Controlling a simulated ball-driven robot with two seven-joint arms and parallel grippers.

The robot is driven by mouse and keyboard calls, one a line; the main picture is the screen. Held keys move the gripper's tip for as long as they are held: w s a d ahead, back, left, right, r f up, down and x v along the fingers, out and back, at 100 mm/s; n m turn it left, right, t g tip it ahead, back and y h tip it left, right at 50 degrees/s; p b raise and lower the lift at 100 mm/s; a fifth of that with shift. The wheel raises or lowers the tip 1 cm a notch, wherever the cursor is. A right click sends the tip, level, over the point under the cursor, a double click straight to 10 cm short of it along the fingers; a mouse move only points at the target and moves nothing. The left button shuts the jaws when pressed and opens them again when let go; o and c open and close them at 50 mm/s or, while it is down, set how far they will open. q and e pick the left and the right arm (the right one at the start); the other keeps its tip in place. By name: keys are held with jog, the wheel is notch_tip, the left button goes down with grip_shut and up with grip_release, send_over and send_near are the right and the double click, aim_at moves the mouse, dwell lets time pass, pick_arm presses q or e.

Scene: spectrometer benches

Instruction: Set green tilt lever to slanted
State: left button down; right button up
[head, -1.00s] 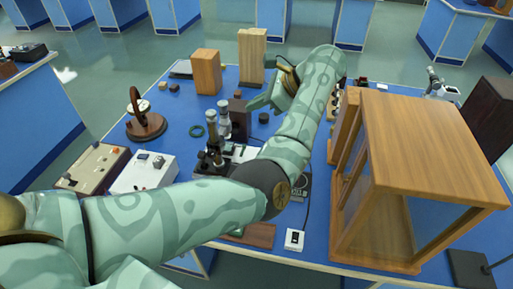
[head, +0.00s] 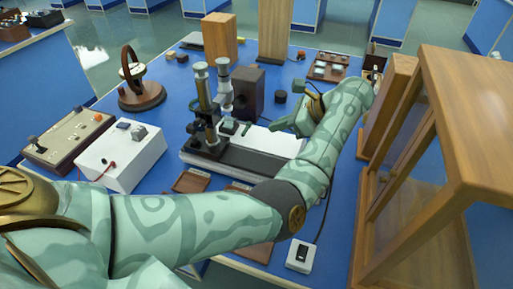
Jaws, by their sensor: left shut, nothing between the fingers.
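My left gripper (head: 284,124) reaches over the bench from the right end of my bent left arm. Its fingers are shut and empty, pointing left and down toward the twin-tube optical instrument (head: 212,110). The instrument stands on a black and white base (head: 240,152), with a visible gap between it and the fingers. A small dark green piece (head: 229,126) shows beside the instrument's column. I cannot tell whether it is the green tilt lever or how it is set. My right gripper is not in view.
A wood and glass cabinet (head: 470,110) stands close on the right. A white box (head: 120,155), a brown control box (head: 68,138) and a ring stand on a round base (head: 140,97) are at left. Wooden blocks (head: 206,38) stand at the back. My arm covers the front.

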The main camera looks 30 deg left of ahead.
pick_arm(q)
jog(key=shift+w+f, duration=0.15)
jog(key=shift+f, duration=0.75)
jog(key=b+x, duration=0.1)
jog(key=x, duration=0.8)
jog(key=shift+s+a+b, duration=0.25)
jog(key=shift+a+b, duration=0.05)
jog(key=shift+a, duration=0.05)
jog(key=shift+a+f, duration=0.1)
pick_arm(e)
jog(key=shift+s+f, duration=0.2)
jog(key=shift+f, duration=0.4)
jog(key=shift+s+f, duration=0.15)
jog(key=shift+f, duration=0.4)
pick_arm(q)
jog(key=shift+a, duration=0.1)
